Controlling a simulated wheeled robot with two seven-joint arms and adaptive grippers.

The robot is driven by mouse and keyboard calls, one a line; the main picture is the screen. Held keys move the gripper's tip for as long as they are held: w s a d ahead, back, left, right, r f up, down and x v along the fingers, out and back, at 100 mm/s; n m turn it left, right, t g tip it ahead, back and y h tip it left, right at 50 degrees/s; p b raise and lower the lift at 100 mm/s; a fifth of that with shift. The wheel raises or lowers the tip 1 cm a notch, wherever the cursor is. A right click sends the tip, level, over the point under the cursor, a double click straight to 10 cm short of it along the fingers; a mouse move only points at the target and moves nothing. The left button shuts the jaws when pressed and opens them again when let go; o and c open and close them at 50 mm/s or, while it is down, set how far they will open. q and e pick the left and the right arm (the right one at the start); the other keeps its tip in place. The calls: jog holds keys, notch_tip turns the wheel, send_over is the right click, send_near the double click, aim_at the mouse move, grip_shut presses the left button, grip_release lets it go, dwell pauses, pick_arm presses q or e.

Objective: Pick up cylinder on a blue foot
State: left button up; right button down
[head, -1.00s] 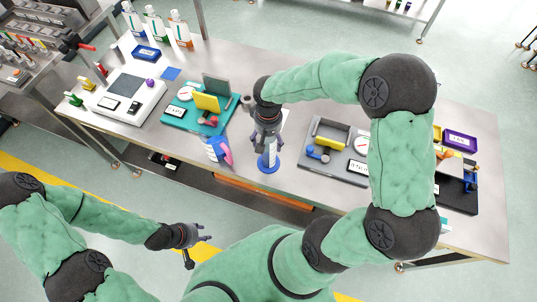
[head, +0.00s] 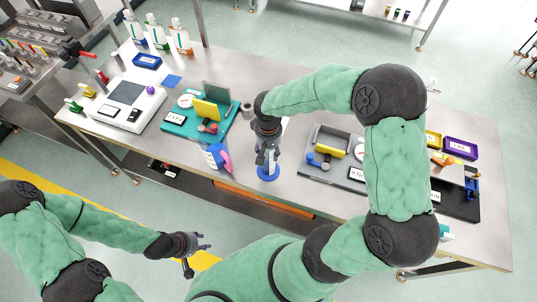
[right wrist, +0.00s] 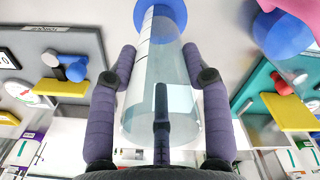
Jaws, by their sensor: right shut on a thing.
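The clear cylinder (right wrist: 155,85) on a round blue foot (head: 267,174) stands upright on the steel table near its front edge. In the head view the gripper hides most of the cylinder. My left gripper (head: 198,244) is empty with its fingers apart, in front of the table.
A teal station (head: 178,126) is further left, and a grey station (head: 316,168) is to the right. A white scale (head: 105,118) and several bottles (head: 157,32) are at the left and back.

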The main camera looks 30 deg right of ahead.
jog(key=s+d+r+p, duration=0.3)
jog(key=s+r, duration=1)
jog(key=shift+s, duration=0.35)
